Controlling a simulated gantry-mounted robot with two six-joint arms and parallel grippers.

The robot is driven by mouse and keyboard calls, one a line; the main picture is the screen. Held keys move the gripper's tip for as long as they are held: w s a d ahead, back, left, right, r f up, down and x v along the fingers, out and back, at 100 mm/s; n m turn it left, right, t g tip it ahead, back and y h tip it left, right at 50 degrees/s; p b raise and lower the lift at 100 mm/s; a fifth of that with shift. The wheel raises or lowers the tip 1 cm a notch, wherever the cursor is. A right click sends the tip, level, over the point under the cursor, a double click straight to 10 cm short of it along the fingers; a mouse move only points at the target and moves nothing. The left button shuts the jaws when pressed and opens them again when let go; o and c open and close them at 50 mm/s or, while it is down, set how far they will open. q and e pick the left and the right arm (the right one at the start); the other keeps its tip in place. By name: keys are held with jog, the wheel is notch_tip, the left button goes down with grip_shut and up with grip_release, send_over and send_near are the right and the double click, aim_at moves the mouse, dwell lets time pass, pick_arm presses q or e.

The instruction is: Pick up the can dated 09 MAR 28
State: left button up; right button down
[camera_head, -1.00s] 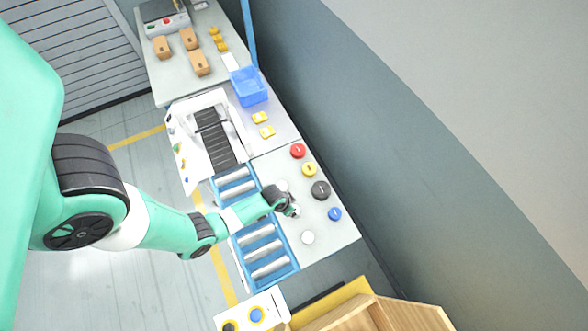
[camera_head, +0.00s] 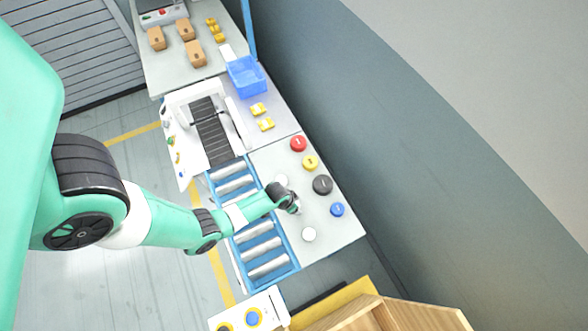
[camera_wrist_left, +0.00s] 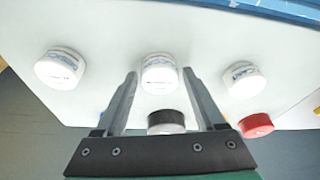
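Three white cans stand in a row on the pale bench top. The wrist view shows the left can (camera_wrist_left: 60,68), the middle can (camera_wrist_left: 160,73) and the right can (camera_wrist_left: 243,79). Each has small printing on its side, too small to read, so I cannot tell which is dated 09 MAR 28. My left gripper (camera_wrist_left: 160,73) is open, with its fingertips either side of the middle can and gaps visible between. In the head view this gripper (camera_head: 297,208) largely hides that can; the other white cans (camera_head: 308,234) and (camera_head: 281,181) show beside it. My right gripper is out of view.
Red (camera_head: 298,143), yellow (camera_head: 310,162), black (camera_head: 322,184) and blue (camera_head: 337,209) round items stand along the bench's far side. A blue-framed roller conveyor (camera_head: 259,244) runs beside the bench. A blue bin (camera_head: 246,78) and cardboard boxes (camera_head: 195,54) are further back.

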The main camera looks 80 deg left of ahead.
pick_arm(q)
grip_shut()
jog(key=shift+r+p, duration=0.45)
jog(key=p+v, duration=0.4)
jog(key=shift+w+d+r, duration=0.15)
jog(key=shift+d+r, duration=0.05)
jog(key=shift+r, duration=0.15)
jog(key=s+d+r+p, duration=0.7)
jog(key=s+d, duration=0.1)
jog(key=d, duration=0.1)
jog(key=shift+s+d+r+p, duration=0.3)
jog(key=shift+d+p, duration=0.1)
